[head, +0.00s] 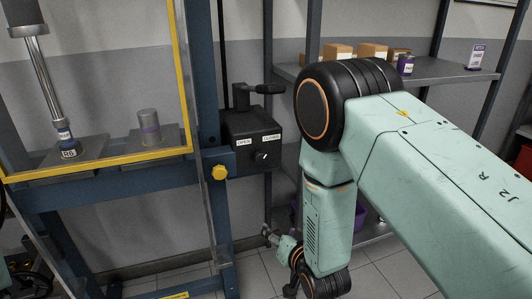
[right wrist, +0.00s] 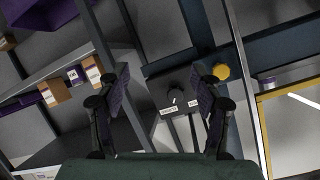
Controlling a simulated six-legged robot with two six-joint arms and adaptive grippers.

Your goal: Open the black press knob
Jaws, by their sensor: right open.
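The black press knob (head: 261,157) is on the front of a black control box (head: 245,126), below white OPEN and CLOSED labels. It has a small pale mark; which label it points to is too small to tell. The right wrist view shows the knob (right wrist: 175,96) upside down, framed between the fingers and apart from them. My right gripper (head: 268,234) is low in the head view, below the box and partly hard to make out; its fingers (right wrist: 165,84) are spread and empty in the wrist view. My left gripper is not clearly in view.
A black lever handle (head: 268,89) stands above the box. A yellow knob (head: 219,173) is on the blue press frame (head: 205,100) left of it. A yellow-edged guard (head: 110,162) is farther left. A shelf (head: 440,78) with cartons stands at the right, partly behind my arm.

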